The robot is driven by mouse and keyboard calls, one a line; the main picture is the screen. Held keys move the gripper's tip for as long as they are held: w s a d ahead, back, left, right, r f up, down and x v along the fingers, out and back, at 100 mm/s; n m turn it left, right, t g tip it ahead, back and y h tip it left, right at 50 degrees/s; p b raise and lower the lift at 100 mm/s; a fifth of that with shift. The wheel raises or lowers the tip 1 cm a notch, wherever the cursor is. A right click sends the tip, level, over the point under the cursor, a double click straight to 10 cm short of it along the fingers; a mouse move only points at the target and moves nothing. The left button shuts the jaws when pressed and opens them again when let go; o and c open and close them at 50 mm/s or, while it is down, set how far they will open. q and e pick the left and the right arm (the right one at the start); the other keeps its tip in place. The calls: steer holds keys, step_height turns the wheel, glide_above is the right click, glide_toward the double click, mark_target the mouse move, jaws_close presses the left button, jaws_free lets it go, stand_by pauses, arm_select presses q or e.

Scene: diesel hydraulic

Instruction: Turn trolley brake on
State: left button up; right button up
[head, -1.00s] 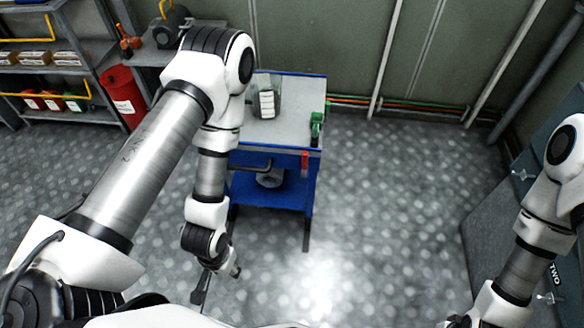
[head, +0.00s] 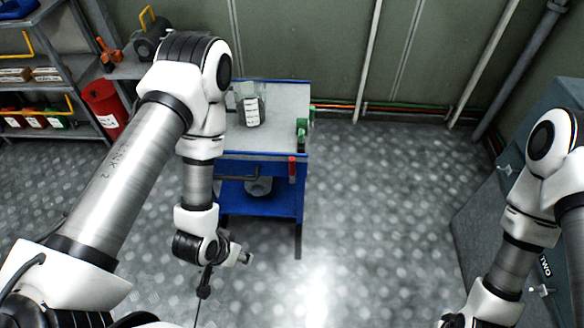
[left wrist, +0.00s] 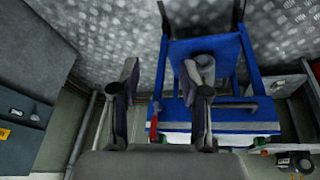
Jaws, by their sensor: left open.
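The blue trolley (head: 230,203) with a grey top stands ahead of me. A red lever (head: 292,167) hangs at its near right corner, and it also shows in the left wrist view (left wrist: 153,122). A dark bar handle (head: 240,177) sticks out on the trolley's near side. My left gripper (head: 246,258) is low in front of the trolley, apart from it. In the left wrist view its two fingers (left wrist: 161,95) are spread and empty, with the red lever seen between them, farther off. My right arm comes in at lower right; its gripper is out of the picture.
A clear container with a white block (head: 251,112) and a green clamp-like part (head: 302,130) are on the trolley top. Shelves (head: 50,92) and a red bin (head: 104,106) stand left. A grey cabinet (head: 485,215) stands right. The floor between is clear.

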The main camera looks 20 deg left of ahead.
arm_select(q)
steer(key=w+d+f+m+t+h+b, duration=0.15)
steer(key=w+f+t+b, duration=0.3)
steer(key=w+b, duration=0.65)
steer(key=m+t+h+b, duration=0.25)
steer(key=t+b, duration=0.65)
steer(key=b, duration=1.8)
glide_toward(290, 167)
steer(key=w+n, duration=0.1)
steer(key=w, duration=0.2)
steer(key=shift+w+d+r+h, duration=0.15)
steer(key=shift+w+d+h, duration=0.25)
steer(key=shift+w+d, duration=0.15)
steer(key=b+x, duration=0.2)
steer(key=x, duration=0.4)
steer(key=shift+w+d, duration=0.15)
steer(key=shift+w, duration=0.25)
arm_select(e)
step_height(290, 167, down, 43)
arm_select(q)
steer(key=shift+c, duration=0.3)
jaws_close()
